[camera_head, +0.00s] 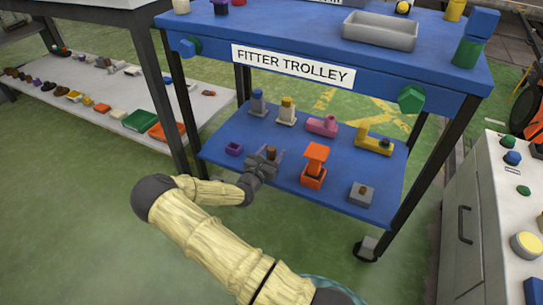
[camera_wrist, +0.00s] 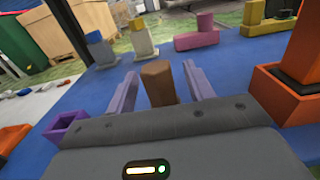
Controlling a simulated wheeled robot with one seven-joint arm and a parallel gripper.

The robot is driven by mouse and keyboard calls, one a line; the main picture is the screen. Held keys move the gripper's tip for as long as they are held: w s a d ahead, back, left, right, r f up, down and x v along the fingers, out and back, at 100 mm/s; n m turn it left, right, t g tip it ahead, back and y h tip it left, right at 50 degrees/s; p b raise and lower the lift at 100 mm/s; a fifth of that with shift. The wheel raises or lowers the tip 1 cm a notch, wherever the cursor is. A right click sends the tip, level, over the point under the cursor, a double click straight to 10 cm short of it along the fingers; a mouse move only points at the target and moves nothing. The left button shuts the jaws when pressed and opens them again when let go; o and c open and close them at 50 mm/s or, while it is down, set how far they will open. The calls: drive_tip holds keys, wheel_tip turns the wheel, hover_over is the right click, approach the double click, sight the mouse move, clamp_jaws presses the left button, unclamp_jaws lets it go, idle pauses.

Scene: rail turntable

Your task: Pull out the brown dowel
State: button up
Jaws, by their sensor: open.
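A brown dowel (camera_wrist: 157,84) stands upright between the two fingers of my gripper (camera_wrist: 160,72) in the wrist view. My gripper is open, with a narrow gap on each side of the dowel, and its palm hides the dowel's lower end and whatever holds it. In the head view my gripper (camera_head: 271,157) is low over the front of the blue lower shelf (camera_head: 230,165), with the brown dowel's top (camera_head: 270,151) showing at its fingers. A second short brownish peg stands in a grey block (camera_head: 355,198) at the shelf's right front.
An orange block piece (camera_head: 313,175) stands close to the right of my gripper, and a small purple open box (camera_head: 234,148) to its left. Grey-blue, yellow and pink pieces (camera_head: 322,126) stand behind. The trolley's blue top (camera_head: 300,30) overhangs the shelf.

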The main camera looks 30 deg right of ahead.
clamp_jaws()
idle(0.4)
drive_tip(key=shift+r+p, duration=0.75)
drive_tip(key=shift+p, duration=0.55)
idle(0.5)
drive_tip(key=shift+r+p, duration=0.5)
drive_tip(key=shift+p, duration=0.1)
drive_tip(key=shift+r+p, duration=1.7)
drive_tip(key=shift+p, duration=0.55)
drive_tip(key=shift+r+p, duration=0.7)
drive_tip(key=shift+p, duration=0.2)
drive_tip(key=shift+r, duration=0.2)
drive_tip(key=shift+r+p, duration=2.4)
drive_tip(key=shift+p, duration=0.7)
